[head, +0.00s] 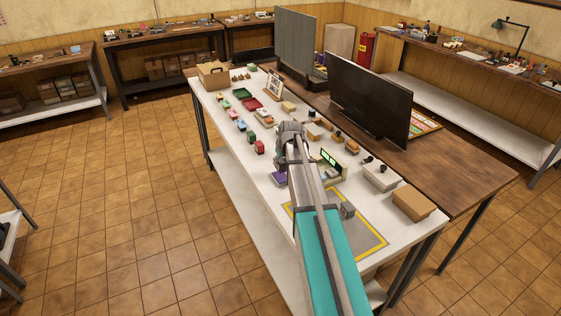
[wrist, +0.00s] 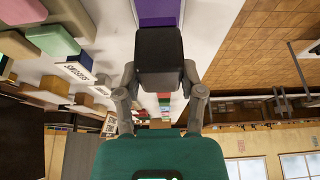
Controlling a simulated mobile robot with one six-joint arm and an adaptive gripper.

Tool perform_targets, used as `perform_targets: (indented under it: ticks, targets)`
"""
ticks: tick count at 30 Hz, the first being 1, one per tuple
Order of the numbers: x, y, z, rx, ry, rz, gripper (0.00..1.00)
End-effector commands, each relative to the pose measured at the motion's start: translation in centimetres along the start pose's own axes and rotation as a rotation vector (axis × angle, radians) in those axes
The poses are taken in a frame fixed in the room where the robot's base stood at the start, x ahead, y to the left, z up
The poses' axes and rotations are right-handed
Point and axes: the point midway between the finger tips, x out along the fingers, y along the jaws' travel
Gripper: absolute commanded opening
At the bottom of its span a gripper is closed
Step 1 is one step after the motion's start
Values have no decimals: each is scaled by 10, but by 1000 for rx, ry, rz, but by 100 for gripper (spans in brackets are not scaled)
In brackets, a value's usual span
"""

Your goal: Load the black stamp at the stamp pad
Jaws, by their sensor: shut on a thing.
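My gripper (head: 290,133) is over the white worktable in the head view, with its fingertips partly hidden by the arm. In the wrist view my gripper (wrist: 163,85) has its two grey fingers closed on the sides of a dark block, which looks like the black stamp (wrist: 160,52). The stamp's underside cannot be seen, and it is not clear in the head view. A purple pad (wrist: 157,12) with a pale border lies beyond the stamp in the wrist view. It also shows beside my arm in the head view (head: 279,178). I cannot tell whether stamp and pad touch.
A small display with green digits (head: 332,158) stands right of my arm. A red block (head: 259,147) and coloured trays lie to the left.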

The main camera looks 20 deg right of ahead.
Motion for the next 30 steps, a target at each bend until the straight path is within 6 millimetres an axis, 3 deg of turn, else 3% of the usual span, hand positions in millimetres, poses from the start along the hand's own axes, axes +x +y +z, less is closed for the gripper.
perform_targets:
  ticks: [15, 30]
  targets:
    - [-29, 0, -12, 0, 0, 0, 12]
    - [-31, 0, -13, 1, 0, 0, 12]
